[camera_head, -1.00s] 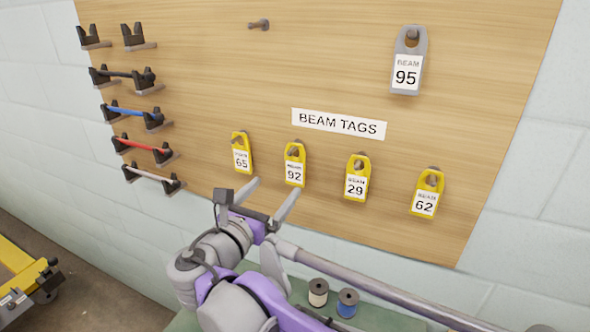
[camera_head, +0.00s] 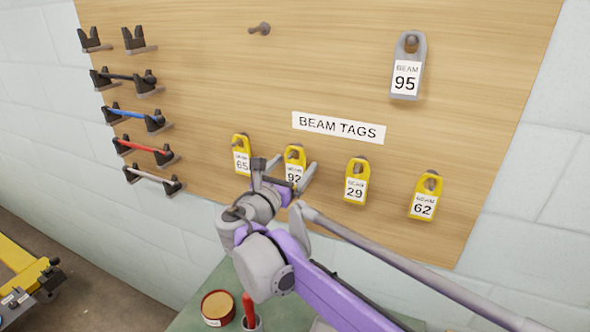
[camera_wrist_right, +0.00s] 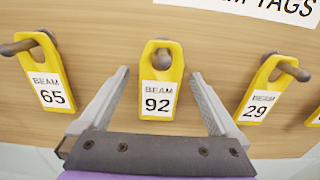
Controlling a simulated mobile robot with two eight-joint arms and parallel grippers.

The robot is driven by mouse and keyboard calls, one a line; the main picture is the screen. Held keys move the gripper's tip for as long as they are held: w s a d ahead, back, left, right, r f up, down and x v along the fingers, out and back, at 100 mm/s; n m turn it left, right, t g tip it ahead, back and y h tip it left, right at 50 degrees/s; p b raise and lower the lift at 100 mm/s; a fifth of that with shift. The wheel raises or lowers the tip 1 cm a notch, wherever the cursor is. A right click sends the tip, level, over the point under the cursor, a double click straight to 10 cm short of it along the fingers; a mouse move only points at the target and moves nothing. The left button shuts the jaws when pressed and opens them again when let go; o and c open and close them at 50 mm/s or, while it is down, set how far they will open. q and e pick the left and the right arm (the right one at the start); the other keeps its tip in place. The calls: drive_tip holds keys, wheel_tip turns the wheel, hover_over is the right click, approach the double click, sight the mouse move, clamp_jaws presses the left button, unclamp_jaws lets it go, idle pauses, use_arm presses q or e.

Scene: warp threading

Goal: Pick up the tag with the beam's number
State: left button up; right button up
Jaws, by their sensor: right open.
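Yellow tag 92 (camera_head: 295,152) hangs on a peg on the wooden board. My right gripper (camera_head: 289,166) is open, its fingers on either side of tag 92 and apart from it. The right wrist view shows tag 92 (camera_wrist_right: 158,97) centred between the open fingers (camera_wrist_right: 160,75). Yellow tags 65 (camera_head: 241,155), 29 (camera_head: 356,182) and 62 (camera_head: 424,197) hang on pegs in the same row. A larger grey tag 95 (camera_head: 406,72) hangs higher up at the right. My left gripper is out of view.
The board (camera_head: 220,75) carries a "BEAM TAGS" label (camera_head: 338,128) and an empty peg (camera_head: 260,28). Black brackets with coloured rods (camera_head: 140,117) line its left side. A green surface below holds a red round container (camera_head: 217,308). A yellow frame (camera_head: 25,268) stands at lower left.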

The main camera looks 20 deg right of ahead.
drive_tip(key=c, duration=1.4)
drive_tip(key=shift+r, duration=0.1)
drive_tip(key=shift+c, duration=0.2)
